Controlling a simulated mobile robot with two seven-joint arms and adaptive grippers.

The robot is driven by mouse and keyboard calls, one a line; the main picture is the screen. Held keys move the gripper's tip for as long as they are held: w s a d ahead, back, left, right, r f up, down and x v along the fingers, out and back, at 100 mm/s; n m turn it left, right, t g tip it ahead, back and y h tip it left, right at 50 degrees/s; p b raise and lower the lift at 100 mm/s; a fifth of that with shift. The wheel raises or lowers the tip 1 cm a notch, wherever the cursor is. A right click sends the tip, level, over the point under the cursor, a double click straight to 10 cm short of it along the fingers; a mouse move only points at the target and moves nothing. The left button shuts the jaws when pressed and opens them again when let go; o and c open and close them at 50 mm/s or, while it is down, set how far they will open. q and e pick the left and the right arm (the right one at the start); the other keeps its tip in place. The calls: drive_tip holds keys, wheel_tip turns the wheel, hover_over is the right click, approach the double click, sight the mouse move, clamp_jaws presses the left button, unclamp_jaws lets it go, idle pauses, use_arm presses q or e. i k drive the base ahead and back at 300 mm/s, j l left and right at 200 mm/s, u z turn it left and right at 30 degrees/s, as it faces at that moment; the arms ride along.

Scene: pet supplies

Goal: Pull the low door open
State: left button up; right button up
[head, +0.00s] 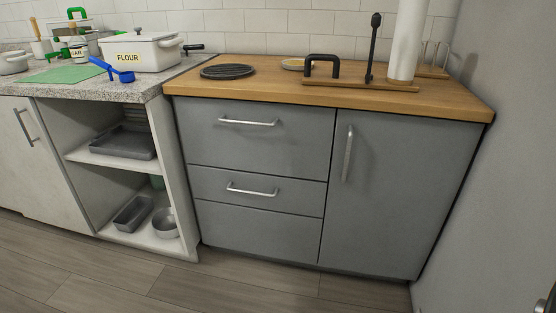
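A grey low door (398,200) with an upright silver bar handle (347,154) is at the right of the grey cabinet, under the wooden counter. It looks shut, flush with the drawers beside it. Another low door (40,165), pale, with a dark bar handle (25,127), is at the far left and also looks shut. Neither of my grippers shows in the head view.
Grey drawers (257,133) with bar handles are left of the grey door. An open shelf unit (180,200) holds trays and a pot. A grey upright surface (500,190) stands close at the right. The wooden floor (240,286) in front is clear.

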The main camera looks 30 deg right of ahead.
sight(395, 180)
drive_tip(key=k+j+u, duration=0.1)
drive_tip(key=u, duration=0.8)
drive_tip(key=z, duration=0.45)
drive_tip(key=j+z, duration=0.1)
drive_tip(key=z, duration=0.75)
drive_tip(key=j+z, duration=0.1)
drive_tip(key=z, duration=0.75)
drive_tip(key=j+z, duration=0.1)
drive_tip(key=z, duration=0.35)
drive_tip(key=k+l, duration=0.05)
